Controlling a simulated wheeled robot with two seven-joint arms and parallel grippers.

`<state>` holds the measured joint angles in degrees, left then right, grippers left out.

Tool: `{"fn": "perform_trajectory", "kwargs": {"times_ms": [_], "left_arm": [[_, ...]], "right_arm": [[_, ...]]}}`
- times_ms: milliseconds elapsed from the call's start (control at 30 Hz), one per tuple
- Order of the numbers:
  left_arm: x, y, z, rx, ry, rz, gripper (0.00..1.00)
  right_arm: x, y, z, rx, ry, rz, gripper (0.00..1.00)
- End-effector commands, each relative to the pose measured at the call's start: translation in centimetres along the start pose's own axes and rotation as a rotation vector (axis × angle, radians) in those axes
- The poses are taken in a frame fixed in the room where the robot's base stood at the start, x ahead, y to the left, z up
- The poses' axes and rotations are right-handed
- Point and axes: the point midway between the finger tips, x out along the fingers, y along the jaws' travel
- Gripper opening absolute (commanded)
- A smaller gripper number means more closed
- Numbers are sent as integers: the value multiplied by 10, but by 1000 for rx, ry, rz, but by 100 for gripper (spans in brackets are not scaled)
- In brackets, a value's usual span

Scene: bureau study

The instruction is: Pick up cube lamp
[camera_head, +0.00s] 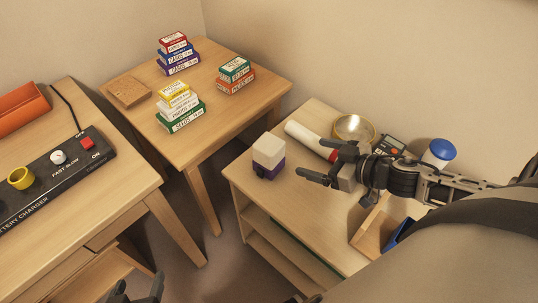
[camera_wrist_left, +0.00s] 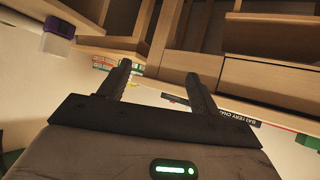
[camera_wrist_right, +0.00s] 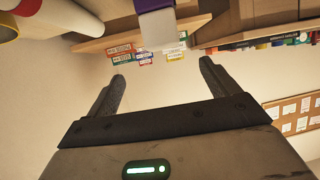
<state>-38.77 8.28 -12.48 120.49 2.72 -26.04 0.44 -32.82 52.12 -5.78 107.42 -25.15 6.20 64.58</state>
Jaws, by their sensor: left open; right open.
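The cube lamp (camera_head: 268,152) has a white cubic top and a purple base. It stands upright near the left edge of the right-hand wooden table. My right gripper (camera_head: 315,159) is open and empty just right of the lamp, its fingers pointing toward it and apart from it. In the right wrist view the lamp (camera_wrist_right: 156,22) shows at the top middle, beyond the open fingers and partly cut off. My left gripper (camera_head: 136,290) is open and empty low at the bottom edge of the head view. The lamp also shows at the upper left of the left wrist view (camera_wrist_left: 58,34).
On the lamp's table (camera_head: 248,188) are a white and red roll (camera_head: 311,139), a gold bowl (camera_head: 354,129), a blue-topped item (camera_head: 442,149) and a wooden holder (camera_head: 375,235). Stacked card boxes (camera_head: 178,62) sit on the back table. A battery charger (camera_head: 60,165) lies on the left desk.

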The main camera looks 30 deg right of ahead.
Motion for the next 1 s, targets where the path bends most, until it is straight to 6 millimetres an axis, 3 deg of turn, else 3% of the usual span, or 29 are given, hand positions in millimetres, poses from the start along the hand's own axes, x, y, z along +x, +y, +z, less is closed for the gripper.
{"fn": "perform_trajectory", "kwargs": {"times_ms": [500, 833, 1000], "left_arm": [[2, 0, -3, -9, 21, 5, 63], [2, 0, -5, -10, 23, 5, 63], [2, 0, -3, -10, 19, 5, 63]], "right_arm": [[84, 1, -1, 0, 3, 5, 87], [108, -1, -2, 2, 3, 3, 87], [135, -5, -4, 1, 3, 3, 87]]}}
